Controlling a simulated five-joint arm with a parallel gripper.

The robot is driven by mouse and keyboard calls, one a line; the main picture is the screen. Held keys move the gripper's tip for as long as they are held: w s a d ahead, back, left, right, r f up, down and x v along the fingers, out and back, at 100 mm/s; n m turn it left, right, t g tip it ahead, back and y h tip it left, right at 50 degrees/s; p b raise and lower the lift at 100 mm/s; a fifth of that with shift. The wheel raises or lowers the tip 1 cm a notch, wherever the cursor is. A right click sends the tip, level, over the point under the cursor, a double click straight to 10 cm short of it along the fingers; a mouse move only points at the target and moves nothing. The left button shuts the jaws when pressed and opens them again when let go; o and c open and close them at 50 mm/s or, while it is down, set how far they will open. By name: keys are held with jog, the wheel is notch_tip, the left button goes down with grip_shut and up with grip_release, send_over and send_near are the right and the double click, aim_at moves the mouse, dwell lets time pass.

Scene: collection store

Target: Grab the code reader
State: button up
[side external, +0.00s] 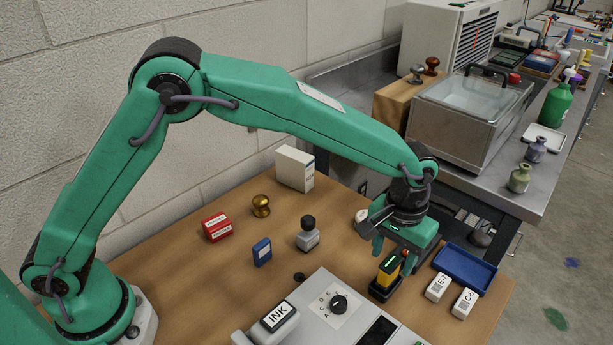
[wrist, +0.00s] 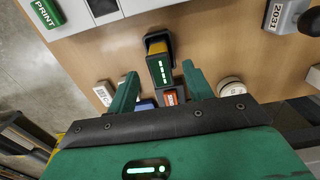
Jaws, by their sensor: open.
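The code reader (side external: 389,271), yellow and black, stands upright in a dark holder (side external: 384,291) on the wooden table. In the wrist view the code reader (wrist: 160,68) shows from above, with a green-lit strip on its dark top. My gripper (side external: 394,254) is open and points down just above it. In the wrist view, the green fingers of my gripper (wrist: 160,84) lie on either side of the code reader's near end, with a gap visible on each side. I cannot tell how far down the fingers reach along it.
A grey console (side external: 318,306) with a dial stands in front, with an INK block (side external: 278,315). Two white labelled blocks, one of them here (side external: 437,287), and a blue tray (side external: 466,268) lie right. A grey stamp (side external: 308,236), blue box (side external: 262,252) and red box (side external: 217,227) stand left.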

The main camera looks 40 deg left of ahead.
aim_at(392, 262)
jog(key=shift+f, duration=2.45)
grip_shut()
jog(key=shift+r, duration=0.25)
jog(key=shift+w+r, duration=0.1)
jog(key=shift+r, duration=0.55)
notch_tip(392, 262, up, 2)
jog(key=shift+r, duration=0.2)
jog(key=s+d+r, duration=0.4)
jog(key=s+r, duration=0.3)
jog(key=s, duration=0.3)
jog(key=shift+s+d, duration=0.35)
jog(key=shift+s, duration=0.05)
